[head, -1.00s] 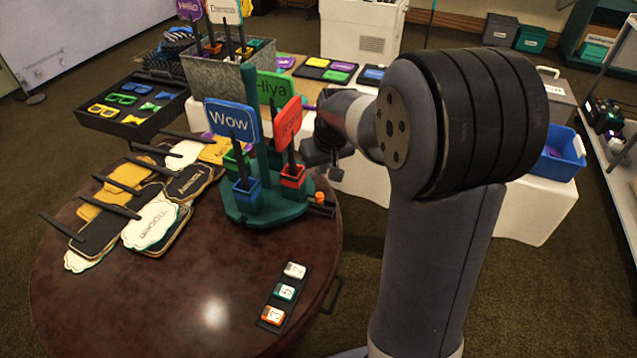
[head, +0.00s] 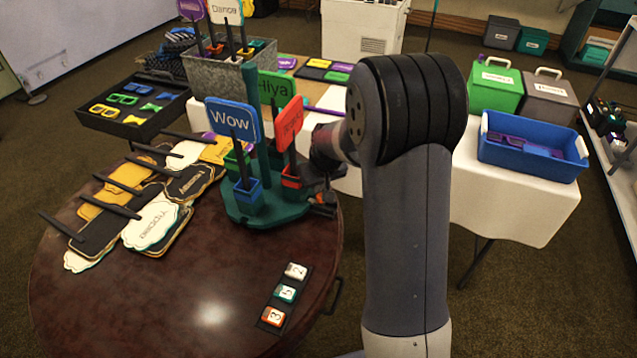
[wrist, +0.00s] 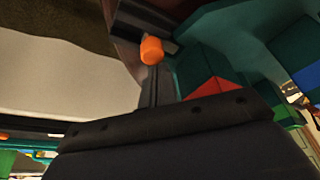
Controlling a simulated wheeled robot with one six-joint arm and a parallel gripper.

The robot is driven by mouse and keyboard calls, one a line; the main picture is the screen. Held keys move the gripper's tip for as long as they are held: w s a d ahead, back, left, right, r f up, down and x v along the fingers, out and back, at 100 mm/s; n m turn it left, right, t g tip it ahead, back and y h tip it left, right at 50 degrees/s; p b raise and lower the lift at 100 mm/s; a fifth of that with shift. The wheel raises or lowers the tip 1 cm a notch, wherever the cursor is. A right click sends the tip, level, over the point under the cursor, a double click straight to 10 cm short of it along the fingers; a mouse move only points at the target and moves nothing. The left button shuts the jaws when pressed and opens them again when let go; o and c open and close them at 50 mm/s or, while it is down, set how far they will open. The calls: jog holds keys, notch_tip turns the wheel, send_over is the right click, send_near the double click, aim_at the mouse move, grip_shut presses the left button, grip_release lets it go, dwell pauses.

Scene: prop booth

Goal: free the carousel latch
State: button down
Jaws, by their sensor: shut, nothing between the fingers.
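The teal carousel (head: 262,212) stands upright on the round table and carries a blue "Wow" sign (head: 232,119), a green "Hiya" sign (head: 275,87) and a red sign (head: 288,124). Its latch shows as an orange knob (wrist: 152,50) on a dark mount in the wrist view, at the carousel's edge. My gripper (head: 323,203) is low at the carousel's right side, shut and empty, and mostly hides the latch in the head view. In the wrist view the fingers point towards the knob; whether they touch it I cannot tell.
Paddle signs (head: 155,226) lie in piles on the table left of the carousel. A black strip with numbered blocks (head: 285,292) lies at the front right. The dark table (head: 150,305) is clear at the front. A blue bin (head: 530,165) stands on the white table behind.

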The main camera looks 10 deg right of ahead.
jog(key=shift+s+d+b, duration=0.45)
jog(key=shift+s+d, duration=0.25)
jog(key=shift+d, duration=0.2)
